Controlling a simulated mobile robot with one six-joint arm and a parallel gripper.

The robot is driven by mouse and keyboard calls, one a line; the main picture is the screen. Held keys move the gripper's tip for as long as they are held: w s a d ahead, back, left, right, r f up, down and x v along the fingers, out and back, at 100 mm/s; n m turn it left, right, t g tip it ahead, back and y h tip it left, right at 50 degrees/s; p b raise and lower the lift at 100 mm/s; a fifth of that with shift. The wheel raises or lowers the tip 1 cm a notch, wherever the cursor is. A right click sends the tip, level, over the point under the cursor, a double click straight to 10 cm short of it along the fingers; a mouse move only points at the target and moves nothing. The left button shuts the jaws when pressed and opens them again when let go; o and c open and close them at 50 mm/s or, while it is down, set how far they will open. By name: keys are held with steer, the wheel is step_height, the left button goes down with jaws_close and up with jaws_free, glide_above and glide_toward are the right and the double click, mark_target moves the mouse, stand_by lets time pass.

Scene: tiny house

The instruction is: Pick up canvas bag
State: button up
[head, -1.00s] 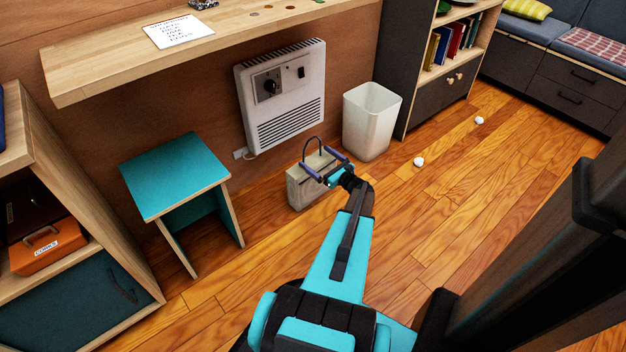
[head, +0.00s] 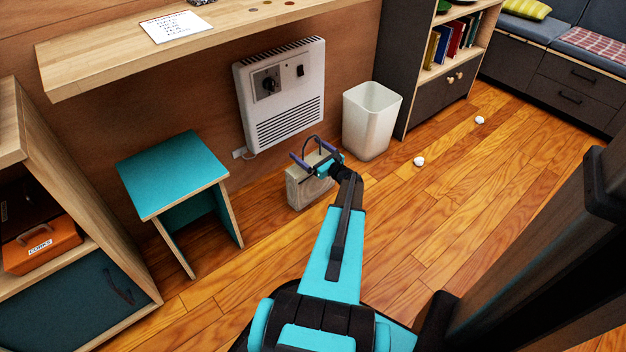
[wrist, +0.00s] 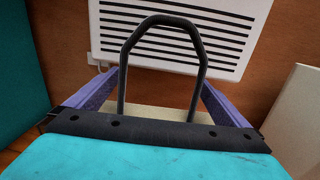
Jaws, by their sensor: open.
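The canvas bag (head: 308,190) is a pale beige, boxy bag with a dark arched handle. It stands upright on the floor against the wall, below the heater. My gripper (head: 309,151) is at the top of the bag, with its purple fingers spread on either side of the handle. In the wrist view the handle (wrist: 124,75) rises between the open fingers (wrist: 160,80), with a gap on each side. The bag's pale top (wrist: 158,113) shows below, partly hidden by the gripper's body.
A teal stool (head: 175,172) stands left of the bag, and a white bin (head: 370,125) stands to the right. Two small white balls (head: 419,161) lie on otherwise clear floor at right.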

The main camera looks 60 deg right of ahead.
steer(key=shift+x, duration=0.8)
steer(key=shift+c, duration=0.3)
steer(key=c, duration=1.8)
steer(key=shift+r, duration=0.15)
steer(key=shift+r+p, duration=0.75)
steer(key=shift+r, duration=1.1)
steer(key=shift+s, duration=0.7)
steer(key=d+r+p+v, duration=0.1)
steer(key=d+p+v, duration=0.1)
steer(key=v, duration=1.2)
steer(key=shift+s+p, duration=0.55)
steer(key=shift+p, duration=0.1)
steer(key=shift+d, duration=0.15)
